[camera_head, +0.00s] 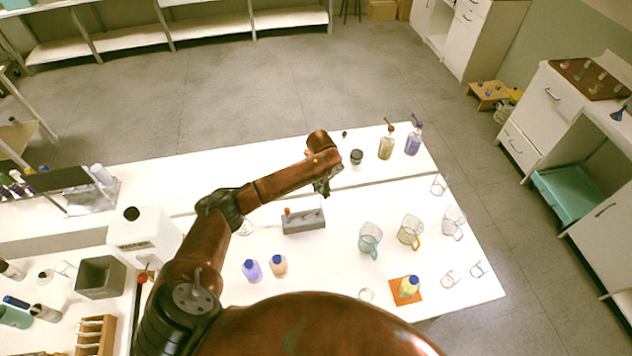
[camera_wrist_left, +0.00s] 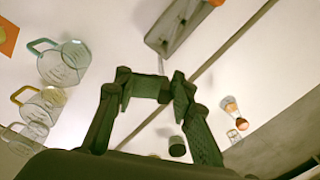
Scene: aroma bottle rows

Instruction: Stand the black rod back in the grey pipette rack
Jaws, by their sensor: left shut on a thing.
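The grey pipette rack (camera_head: 303,222) stands on the white table in the head view, with an orange-topped piece at its left end. It also shows at the top of the left wrist view (camera_wrist_left: 178,28). My left gripper (camera_head: 322,186) is above the table, just beyond and right of the rack, apart from it. In the left wrist view its dark fingers (camera_wrist_left: 152,84) are shut on the black rod. The rod is hard to tell from the dark fingers, so its tilt is unclear. My right gripper is not in view.
Glass mugs (camera_head: 409,231) and beakers stand to the right. Purple (camera_head: 251,270) and orange (camera_head: 279,264) bottles stand nearer me. A yellow bottle is on an orange mat (camera_head: 394,293). A dark jar (camera_head: 356,157) stands beyond the gripper.

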